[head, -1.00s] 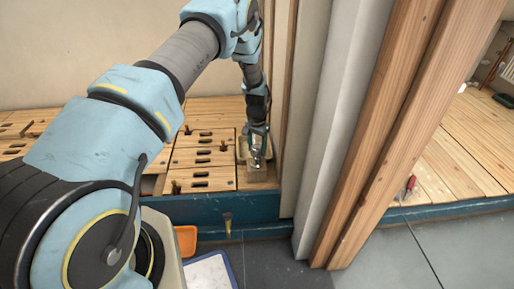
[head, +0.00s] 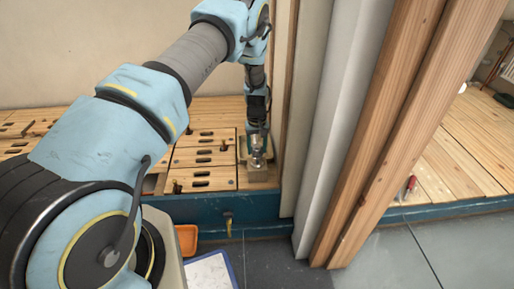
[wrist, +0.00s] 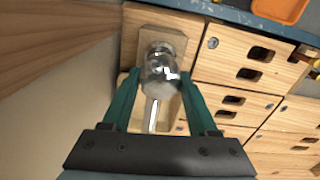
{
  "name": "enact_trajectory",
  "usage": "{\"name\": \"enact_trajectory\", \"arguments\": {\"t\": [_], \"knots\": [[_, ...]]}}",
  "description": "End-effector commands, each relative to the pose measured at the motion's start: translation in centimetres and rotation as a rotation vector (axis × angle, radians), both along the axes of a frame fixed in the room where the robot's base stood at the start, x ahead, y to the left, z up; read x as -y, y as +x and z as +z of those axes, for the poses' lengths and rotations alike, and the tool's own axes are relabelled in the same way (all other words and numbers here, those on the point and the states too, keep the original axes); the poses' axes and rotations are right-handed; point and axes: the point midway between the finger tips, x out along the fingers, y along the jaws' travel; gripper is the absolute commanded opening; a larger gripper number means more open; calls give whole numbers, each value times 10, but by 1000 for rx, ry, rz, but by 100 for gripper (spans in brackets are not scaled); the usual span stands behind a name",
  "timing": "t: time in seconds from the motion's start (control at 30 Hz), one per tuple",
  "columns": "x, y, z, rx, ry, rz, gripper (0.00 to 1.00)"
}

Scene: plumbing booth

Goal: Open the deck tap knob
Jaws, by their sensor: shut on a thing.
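The deck tap is a shiny metal fitting on a small wooden block (wrist: 180,43) at the corner of the slatted wooden deck. Its rounded chrome knob (wrist: 161,68) sits between the two green fingers of my gripper (wrist: 157,82) in the wrist view. A straight metal spout or lever (wrist: 152,114) runs from the knob toward the gripper's palm. My gripper is shut on the knob from above. In the head view the tap (head: 257,158) shows small below my gripper (head: 257,146), and the finger contact is hard to see there.
A wooden post with a pale panel (head: 345,120) stands close right of the arm. The blue deck edge (head: 190,208) runs in front, with a brass tap (head: 228,222) on it. Deck boards have slots and brass fittings.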

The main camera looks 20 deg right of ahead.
Motion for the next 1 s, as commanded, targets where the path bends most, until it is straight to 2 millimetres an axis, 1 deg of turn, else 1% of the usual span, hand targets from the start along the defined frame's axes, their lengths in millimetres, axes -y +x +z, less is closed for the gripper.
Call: {"name": "enact_trajectory", "arguments": {"t": [0.57, 0.6, 0.83, 1.0], "knots": [[0, 1, 1, 2, -1, 30, 4], [0, 1, 1, 2, -1, 30, 64], [0, 0, 0, 1, 0, 30, 90], [0, 0, 0, 0, 0, 30, 90]]}}
